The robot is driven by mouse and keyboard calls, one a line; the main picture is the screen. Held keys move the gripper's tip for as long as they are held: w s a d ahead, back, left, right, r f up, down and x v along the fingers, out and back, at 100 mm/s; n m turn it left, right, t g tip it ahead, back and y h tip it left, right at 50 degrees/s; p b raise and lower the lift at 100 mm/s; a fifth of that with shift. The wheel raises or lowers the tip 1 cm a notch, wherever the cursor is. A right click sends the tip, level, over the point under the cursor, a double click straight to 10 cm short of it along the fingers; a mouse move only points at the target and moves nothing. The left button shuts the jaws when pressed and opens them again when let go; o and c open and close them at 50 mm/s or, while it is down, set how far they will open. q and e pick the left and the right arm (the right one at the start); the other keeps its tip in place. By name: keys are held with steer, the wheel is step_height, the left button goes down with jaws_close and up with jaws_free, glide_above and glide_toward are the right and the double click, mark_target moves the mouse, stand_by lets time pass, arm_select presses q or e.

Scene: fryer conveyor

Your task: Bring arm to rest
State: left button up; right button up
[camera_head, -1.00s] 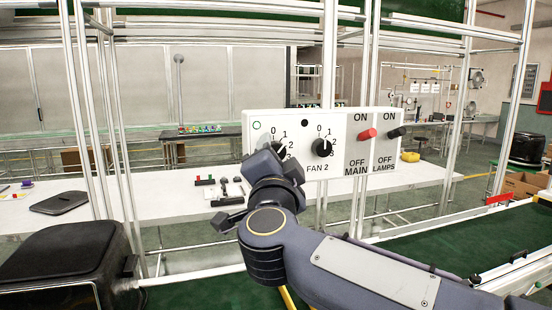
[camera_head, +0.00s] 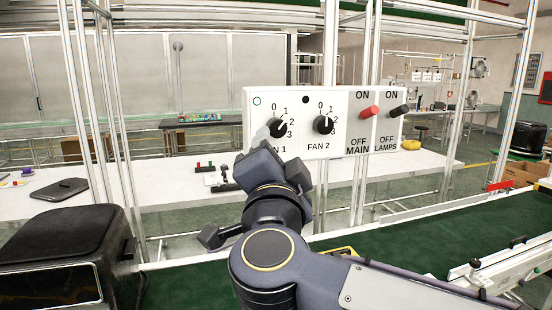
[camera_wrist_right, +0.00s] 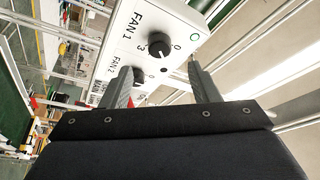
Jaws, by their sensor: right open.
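My right arm comes in from the lower right in the head view, its dark wrist (camera_head: 270,190) bent up in front of the lower left part of a white control panel (camera_head: 338,95). In the right wrist view my right gripper (camera_wrist_right: 159,72) is open, with nothing between its fingers. The panel's FAN 1 knob (camera_wrist_right: 159,48) and FAN 2 knob (camera_wrist_right: 138,75) show beyond the fingers, apparently apart from them. In the head view the fingers are mostly hidden by the wrist. My left gripper is not in view.
The panel carries a red MAIN switch (camera_head: 369,112) and a black LAMPS switch (camera_head: 399,110). A black appliance (camera_head: 60,235) stands at left. Green belt surface (camera_head: 400,245) lies under the arm. White table (camera_head: 150,190) and metal posts (camera_head: 466,90) stand behind.

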steer(key=s+d+f+n+g+y, duration=0.2)
steer(key=d+f+n+g+y, duration=0.2)
steer(key=d+f+n+y, duration=0.55)
steer(key=s+d+f+g+h, duration=0.2)
steer(key=s+f, duration=0.4)
steer(key=f, duration=0.3)
steer(key=s+d+f+g+h, duration=0.1)
steer(key=s+d+f+g, duration=0.4)
steer(key=f, duration=0.4)
steer(key=s+d+f+g+h, duration=0.2)
steer(key=s+d+f+g, duration=0.2)
steer(key=s+f, duration=0.5)
steer(key=shift+d+f+h, duration=0.35)
steer(key=shift+d+f, duration=0.05)
steer(key=shift+f, duration=0.05)
steer(key=shift+w, duration=0.1)
